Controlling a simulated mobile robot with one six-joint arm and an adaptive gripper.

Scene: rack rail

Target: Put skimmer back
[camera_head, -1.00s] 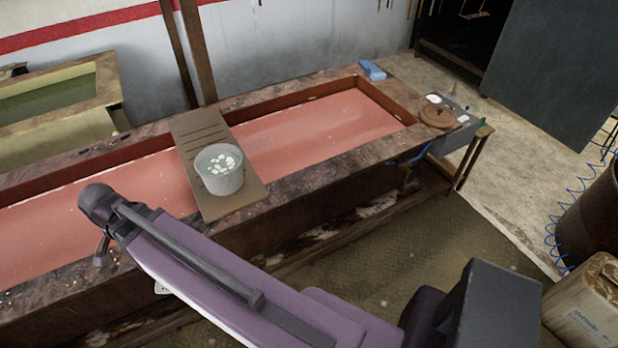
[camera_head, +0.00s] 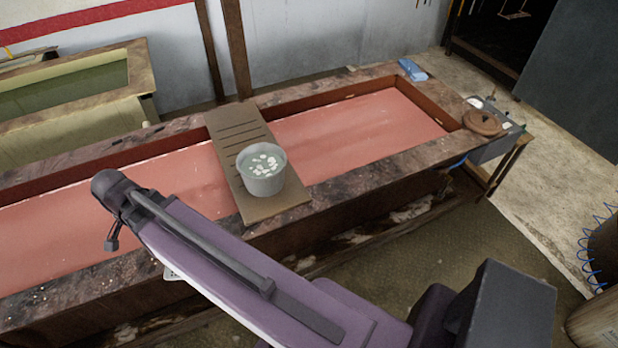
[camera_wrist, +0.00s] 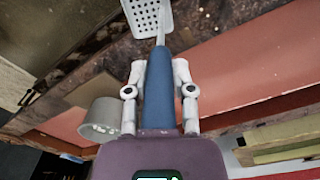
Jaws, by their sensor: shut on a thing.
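The skimmer has a white perforated head (camera_wrist: 149,14) and a blue handle (camera_wrist: 159,100). In the wrist view my gripper (camera_wrist: 159,66) is shut on the blue handle, one finger on each side. The perforated head extends beyond the fingertips. In the head view only a small pale perforated corner of the skimmer (camera_head: 173,273) shows below my arm. My gripper is hidden there behind my arm, near the front side of the long tank.
The long tank (camera_head: 340,192) holds pink liquid. A slotted board (camera_head: 230,138) bridges it, bearing a grey bucket (camera_head: 262,184) with white pieces. A blue block (camera_head: 412,70) and brown lid (camera_head: 484,123) lie at the right end. A green-liquid tank (camera_head: 140,75) stands behind.

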